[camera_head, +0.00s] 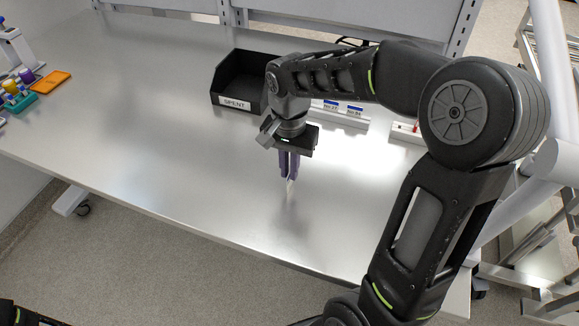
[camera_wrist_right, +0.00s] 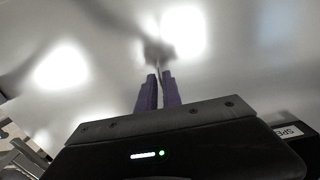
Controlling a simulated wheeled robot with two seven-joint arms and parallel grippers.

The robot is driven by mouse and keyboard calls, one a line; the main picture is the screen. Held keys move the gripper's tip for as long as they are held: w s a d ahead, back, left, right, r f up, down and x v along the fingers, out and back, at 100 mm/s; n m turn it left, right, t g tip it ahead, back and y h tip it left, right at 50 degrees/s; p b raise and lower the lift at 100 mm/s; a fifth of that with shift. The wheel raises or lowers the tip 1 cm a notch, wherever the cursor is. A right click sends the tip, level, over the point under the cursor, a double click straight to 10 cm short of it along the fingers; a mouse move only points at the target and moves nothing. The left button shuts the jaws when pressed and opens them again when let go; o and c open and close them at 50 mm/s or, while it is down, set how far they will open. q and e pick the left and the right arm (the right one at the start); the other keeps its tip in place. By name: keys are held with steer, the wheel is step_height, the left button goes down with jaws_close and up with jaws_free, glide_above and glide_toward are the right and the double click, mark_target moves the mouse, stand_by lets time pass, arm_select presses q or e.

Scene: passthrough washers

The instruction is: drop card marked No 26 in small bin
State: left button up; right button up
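My right gripper (camera_head: 289,174) points down over the middle of the bench, its purple fingers close together. A thin pale card (camera_head: 290,187) sticks out below the fingertips, seen nearly edge-on, so its marking cannot be read. In the right wrist view the card (camera_wrist_right: 158,71) shows as a thin sliver between the fingertips (camera_wrist_right: 159,76). A small black open bin (camera_head: 227,88) labelled SPENT stands behind and to the left of the gripper. Part of its label (camera_wrist_right: 289,132) shows at the right of the wrist view. My left gripper is out of view.
A white rack (camera_head: 345,118) with two blue-topped cards stands behind my right arm, their print too small to read. Another white holder (camera_head: 404,132) with something red is further right. An orange tray (camera_head: 52,82) and teal rack (camera_head: 20,102) sit far left. The bench's left-middle is clear.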

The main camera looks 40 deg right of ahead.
steer(key=shift+o, duration=1.1)
steer(key=shift+r, duration=0.1)
step_height(320, 180, up, 12)
steer(key=shift+r+p, duration=0.15)
steer(key=shift+p, duration=0.15)
